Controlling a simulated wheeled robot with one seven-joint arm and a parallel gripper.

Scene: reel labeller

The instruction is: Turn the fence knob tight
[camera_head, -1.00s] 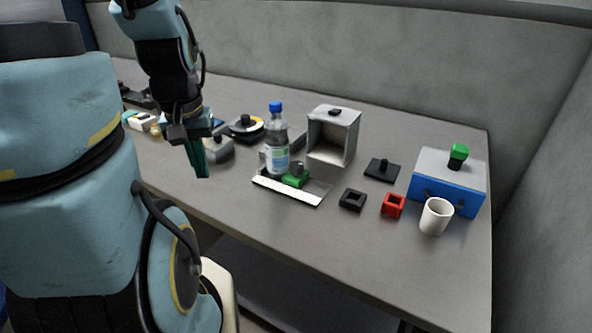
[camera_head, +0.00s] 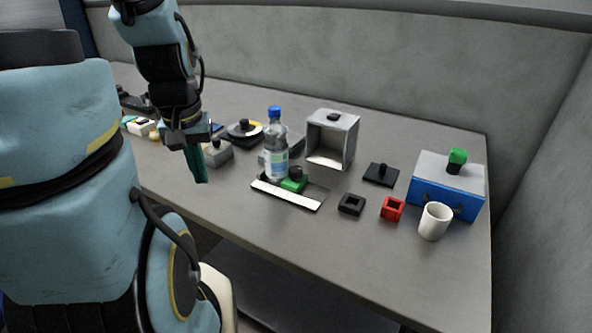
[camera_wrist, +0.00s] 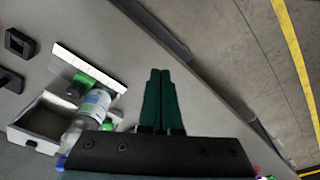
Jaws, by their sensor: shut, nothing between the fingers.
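A dark round knob (camera_head: 296,172) stands on a green block (camera_head: 291,185) beside a long white strip (camera_head: 286,194), which looks like part of the fence. The green block also shows in the wrist view (camera_wrist: 84,79), left of my fingers. My gripper (camera_head: 203,181) has dark green fingers that are shut and empty. They point down, to the left of the strip in the head view and clear of the knob. They also show in the wrist view (camera_wrist: 160,73). I cannot tell how tight the knob is.
A water bottle (camera_head: 275,152) stands close to the green block. Behind it is an open grey box (camera_head: 352,140). The table's front edge is clear.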

